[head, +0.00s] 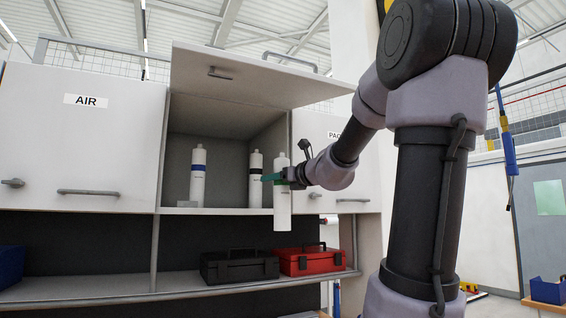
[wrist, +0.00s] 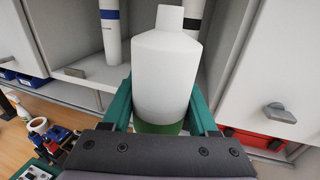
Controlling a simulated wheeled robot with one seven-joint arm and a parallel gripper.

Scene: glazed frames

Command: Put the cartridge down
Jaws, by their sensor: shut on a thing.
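My gripper (head: 275,177) is shut on a white cartridge (head: 282,205) with a dark green band. It holds the cartridge upright in front of the open middle cabinet compartment, its lower end below the shelf edge. In the wrist view the held cartridge (wrist: 167,75) stands between the green fingers (wrist: 165,115), its green band low down. A cartridge with a blue band (head: 197,178) stands on the shelf at left. A cartridge with a black band (head: 255,180) stands just left of the held one; in the wrist view the held one partly hides it.
The compartment's flap door (head: 245,75) is raised. Shelf floor (head: 225,211) is bare between the two standing cartridges. Closed doors flank the opening, the left one labelled AIR (head: 86,101). A black case (head: 239,266) and a red case (head: 300,261) sit on the lower shelf.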

